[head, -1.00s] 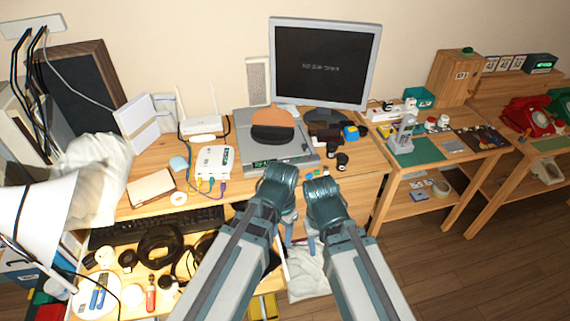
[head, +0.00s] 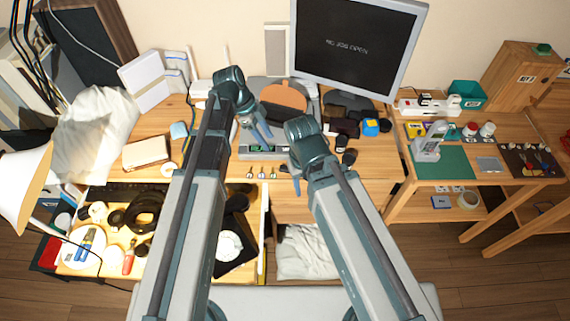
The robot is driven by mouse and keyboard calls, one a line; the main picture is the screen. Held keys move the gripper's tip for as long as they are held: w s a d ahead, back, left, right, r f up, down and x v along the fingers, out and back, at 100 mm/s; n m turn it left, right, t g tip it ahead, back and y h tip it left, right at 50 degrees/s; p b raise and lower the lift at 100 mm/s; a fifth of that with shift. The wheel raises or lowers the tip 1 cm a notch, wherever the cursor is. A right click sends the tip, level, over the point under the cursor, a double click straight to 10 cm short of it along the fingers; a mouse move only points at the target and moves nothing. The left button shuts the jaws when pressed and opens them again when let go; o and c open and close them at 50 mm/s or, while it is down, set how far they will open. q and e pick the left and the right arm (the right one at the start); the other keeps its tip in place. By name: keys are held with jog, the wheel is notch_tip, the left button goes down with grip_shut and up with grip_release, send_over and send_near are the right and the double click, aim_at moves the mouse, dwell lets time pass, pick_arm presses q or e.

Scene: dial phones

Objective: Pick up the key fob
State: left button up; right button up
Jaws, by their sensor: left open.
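I cannot clearly make out which thing is the key fob. Several small items with coloured tops (head: 262,172) lie in a row near the desk's front edge, too small to tell apart. Small dark objects (head: 349,157) lie on the desk to their right. My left gripper (head: 260,130) is open, over the front of the grey flat device, above the row in the picture. No object shows between its fingers. My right gripper (head: 297,180) is by the desk's front edge, right of the row; its fingers are seen edge-on and their opening is unclear.
A monitor (head: 355,45) stands at the back of the desk. The grey flat device (head: 246,140) carries an orange and dark round object (head: 285,97). An open drawer (head: 262,235) with several items juts out at the front left. Bare desktop (head: 375,165) shows at the right.

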pick_arm(q)
jog(key=b, duration=0.8)
send_near(285, 168)
jog(key=shift+x, duration=1.4)
jog(key=shift+f, duration=0.1)
jog(key=b+x, duration=0.4)
jog(key=x, duration=0.1)
jog(key=shift+w+f+b, duration=0.1)
jog(key=shift+b, duration=0.3)
jog(key=c, duration=0.5)
